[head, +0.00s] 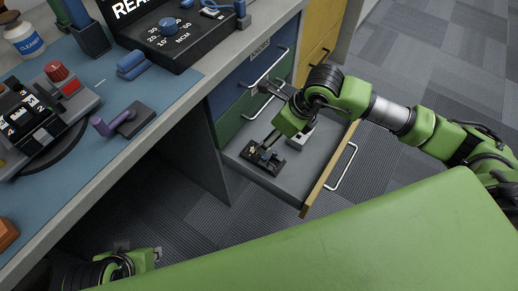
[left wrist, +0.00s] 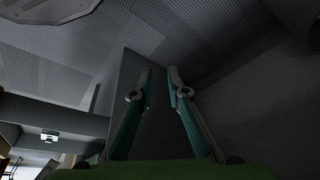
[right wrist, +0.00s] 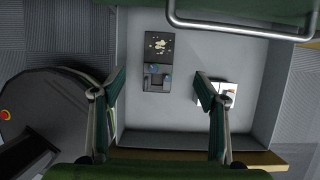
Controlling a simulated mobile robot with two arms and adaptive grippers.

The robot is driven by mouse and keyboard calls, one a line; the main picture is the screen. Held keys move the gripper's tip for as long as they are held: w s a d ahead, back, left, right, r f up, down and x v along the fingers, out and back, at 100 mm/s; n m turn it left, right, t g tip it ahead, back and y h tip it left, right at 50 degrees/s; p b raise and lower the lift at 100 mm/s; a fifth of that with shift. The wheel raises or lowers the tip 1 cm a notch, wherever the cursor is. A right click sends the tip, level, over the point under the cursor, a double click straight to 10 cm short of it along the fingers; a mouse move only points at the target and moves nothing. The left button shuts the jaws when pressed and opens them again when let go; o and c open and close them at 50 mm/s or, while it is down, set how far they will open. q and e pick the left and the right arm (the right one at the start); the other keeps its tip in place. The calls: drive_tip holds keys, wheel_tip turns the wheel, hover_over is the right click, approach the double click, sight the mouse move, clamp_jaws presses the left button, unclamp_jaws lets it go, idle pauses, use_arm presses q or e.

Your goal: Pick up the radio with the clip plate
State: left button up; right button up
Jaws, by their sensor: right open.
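A dark device (head: 263,157) lies in the open drawer. My right gripper (right wrist: 160,76) is open above the drawer. The device shows between its fingers in that view, with no contact visible. My left gripper (left wrist: 159,72) is parted by a narrow gap, empty and low beside the bench; its fingers are hidden in the head view.
The drawer (head: 308,165) also holds a white item (right wrist: 217,95), partly behind a right finger in the right wrist view. Closed blue and yellow drawers stand behind. The bench (head: 185,90) carries a black meter (head: 175,45), a purple-handled item (head: 120,121) and a red-knobbed device (head: 62,82).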

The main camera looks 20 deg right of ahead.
drive_tip(key=b, duration=0.2)
hover_over(256, 153)
drive_tip(key=s+d, duration=0.2)
wheel_tip(256, 153, down, 8)
drive_tip(key=shift+w+r, duration=0.15)
drive_tip(key=shift+r, duration=0.05)
drive_tip(key=shift+w+f, duration=0.1)
drive_tip(key=shift+f, duration=0.2)
drive_tip(key=b+x, duration=0.1)
drive_tip(key=x, duration=0.3)
drive_tip(key=shift+a+f+b, duration=0.2)
drive_tip(key=shift+f+b, duration=0.1)
drive_tip(key=shift+b, duration=0.05)
drive_tip(key=shift+a+f, duration=0.1)
use_arm(q)
drive_tip(key=w+d+r+t+h, duration=0.1)
drive_tip(key=w+d+r+t, duration=0.1)
drive_tip(key=w+r+t, duration=0.3)
drive_tip(key=w+d+r+t+h, duration=0.1)
drive_tip(key=w+d+r+t, duration=0.2)
drive_tip(key=w+r, duration=0.4)
drive_tip(key=w+t, duration=0.1)
drive_tip(key=w, duration=0.3)
drive_tip(key=shift+d+m+t+h, duration=0.3)
drive_tip(key=shift+d+t+h, duration=0.05)
drive_tip(key=shift+t+h, duration=0.05)
use_arm(e)
drive_tip(key=c, duration=1.4)
